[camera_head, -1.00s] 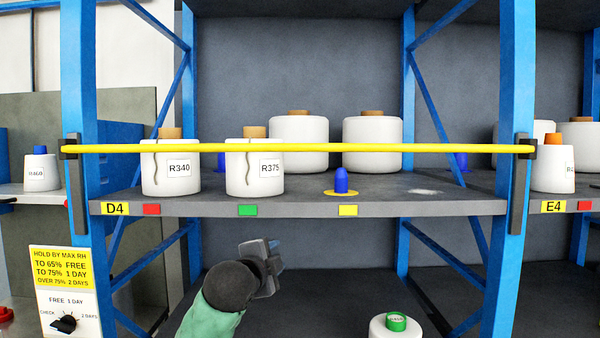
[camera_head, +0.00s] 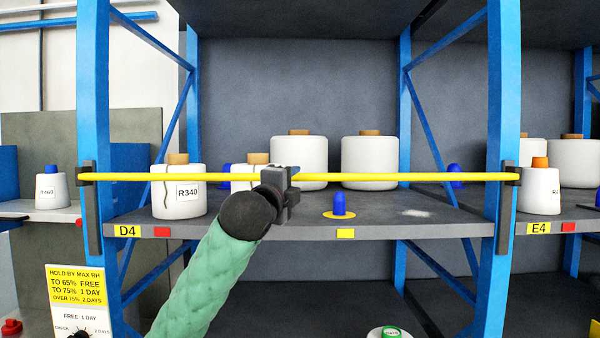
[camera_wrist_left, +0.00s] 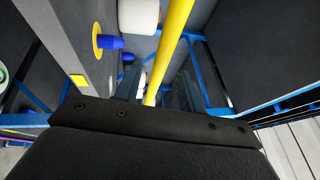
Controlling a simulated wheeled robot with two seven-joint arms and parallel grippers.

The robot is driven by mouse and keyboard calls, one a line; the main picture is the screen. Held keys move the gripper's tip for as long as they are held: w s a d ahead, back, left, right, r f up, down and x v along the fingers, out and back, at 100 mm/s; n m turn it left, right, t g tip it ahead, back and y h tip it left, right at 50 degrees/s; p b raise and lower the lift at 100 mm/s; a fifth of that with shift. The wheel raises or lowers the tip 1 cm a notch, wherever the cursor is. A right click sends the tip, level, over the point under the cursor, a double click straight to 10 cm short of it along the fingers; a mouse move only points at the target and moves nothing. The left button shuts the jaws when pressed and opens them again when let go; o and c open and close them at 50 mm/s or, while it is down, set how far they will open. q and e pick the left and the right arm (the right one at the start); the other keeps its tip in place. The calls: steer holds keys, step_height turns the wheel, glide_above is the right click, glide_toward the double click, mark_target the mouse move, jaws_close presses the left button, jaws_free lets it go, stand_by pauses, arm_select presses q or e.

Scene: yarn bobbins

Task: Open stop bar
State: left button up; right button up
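The yellow stop bar (camera_head: 400,178) runs level across the front of the shelf bay, between dark brackets on the two blue posts. My left gripper (camera_head: 285,190) is at the bar, a little left of its middle, and covers a short piece of it. In the left wrist view the bar (camera_wrist_left: 175,40) passes between my two fingers (camera_wrist_left: 157,92), which stand apart with a gap beside it. I cannot tell whether a finger touches it. My right gripper is not in view.
Behind the bar, the shelf (camera_head: 300,212) carries white bobbins, including R340 (camera_head: 178,195), one partly hidden by my gripper, and two large ones (camera_head: 370,162). A blue peg (camera_head: 339,205) stands on a yellow disc. Blue posts (camera_head: 498,120) flank the bay.

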mark_target(299, 179)
arm_select(q)
steer(key=p+x, duration=0.1)
steer(key=x, duration=0.2)
steer(key=shift+w+d+r+p, duration=0.1)
steer(key=shift+w+r+p, duration=0.05)
steer(key=shift+r+p, duration=0.15)
steer(key=shift+w+d+f, duration=0.15)
steer(key=shift+w+d, duration=0.05)
steer(key=shift+w, duration=0.4)
steer(key=shift+c, duration=0.2)
jaws_close()
